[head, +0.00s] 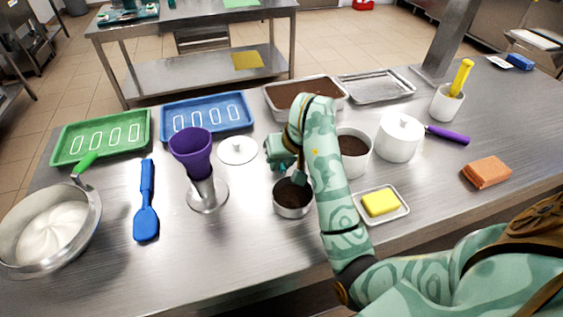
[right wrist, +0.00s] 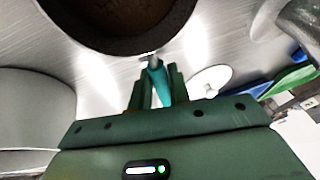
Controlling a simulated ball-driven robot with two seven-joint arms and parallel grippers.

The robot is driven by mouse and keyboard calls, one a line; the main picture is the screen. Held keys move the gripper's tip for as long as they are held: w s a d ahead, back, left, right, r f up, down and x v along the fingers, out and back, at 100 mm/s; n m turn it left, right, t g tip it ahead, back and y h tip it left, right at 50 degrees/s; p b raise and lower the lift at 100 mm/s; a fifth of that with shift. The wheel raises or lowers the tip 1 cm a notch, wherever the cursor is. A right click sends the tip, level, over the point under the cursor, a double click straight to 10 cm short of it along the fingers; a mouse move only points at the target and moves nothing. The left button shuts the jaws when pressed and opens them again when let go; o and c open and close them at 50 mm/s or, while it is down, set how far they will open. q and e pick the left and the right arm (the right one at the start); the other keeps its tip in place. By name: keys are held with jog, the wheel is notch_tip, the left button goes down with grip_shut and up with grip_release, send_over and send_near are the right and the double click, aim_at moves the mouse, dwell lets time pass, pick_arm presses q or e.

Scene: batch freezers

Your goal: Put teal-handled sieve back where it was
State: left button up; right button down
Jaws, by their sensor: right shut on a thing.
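My right gripper (head: 286,172) is shut on the teal handle of the sieve, and my forearm partly covers it in the head view. The sieve (head: 293,205) is a round steel bowl with dark brown inside, in front of my gripper near the middle of the table. In the right wrist view, the teal handle (right wrist: 159,84) sits between the two fingers of my right gripper (right wrist: 154,88), and the sieve's dark round bowl (right wrist: 122,18) fills the top. I cannot tell whether the sieve touches the table. My left gripper is not in view.
A purple funnel (head: 190,146) on a steel stand is left of the sieve, beside a white lid (head: 237,150). A brown-filled pot (head: 358,164), white canister (head: 399,138) and butter dish (head: 400,212) are to the right. A blue spatula (head: 146,205) lies left. The front left-centre is clear.

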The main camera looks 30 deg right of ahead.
jog(key=shift+f, duration=0.25)
jog(key=c, duration=1.3)
grip_release()
jog(key=shift+r, duration=0.1)
jog(key=p+v, duration=0.7)
jog(key=v, duration=0.5)
jog(key=shift+r+p, duration=0.15)
jog(key=shift+p, duration=0.15)
